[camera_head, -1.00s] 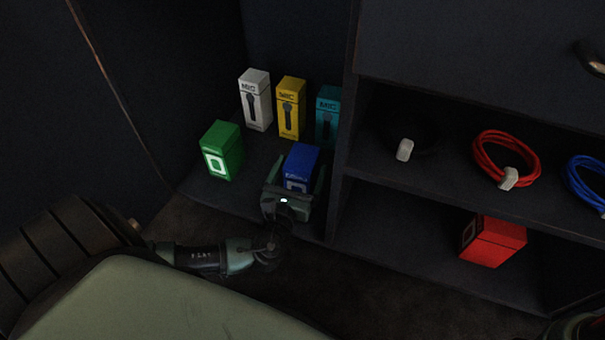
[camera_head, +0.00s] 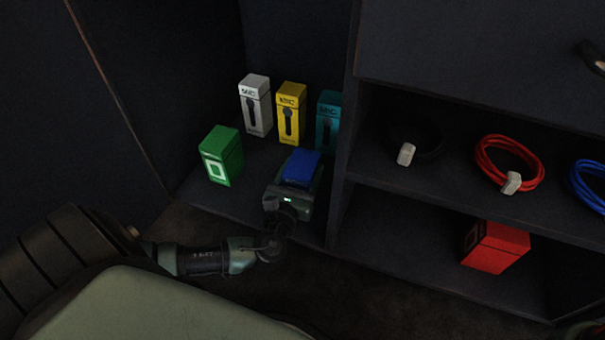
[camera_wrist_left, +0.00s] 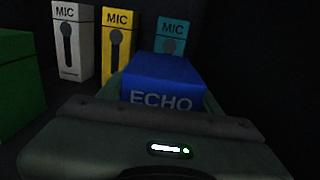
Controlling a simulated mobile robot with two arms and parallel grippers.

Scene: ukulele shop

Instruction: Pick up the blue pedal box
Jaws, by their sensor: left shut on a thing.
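The blue pedal box (camera_head: 301,167) is at the front of the low shelf, between the fingers of my left gripper (camera_head: 299,176). In the left wrist view the blue box (camera_wrist_left: 162,80) shows its top and the word ECHO on its face, with the gripper body covering its lower part. My left gripper is shut on the box, with one finger along each side. I cannot tell whether the box's underside is clear of the shelf. My right gripper is not clearly in view.
A green box (camera_head: 222,156) stands to the left. White (camera_head: 255,107), yellow (camera_head: 291,114) and teal (camera_head: 328,120) mic boxes stand behind. A divider (camera_head: 343,190) rises close on the right. Beyond it are a red box (camera_head: 495,247) and coiled cables (camera_head: 510,163).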

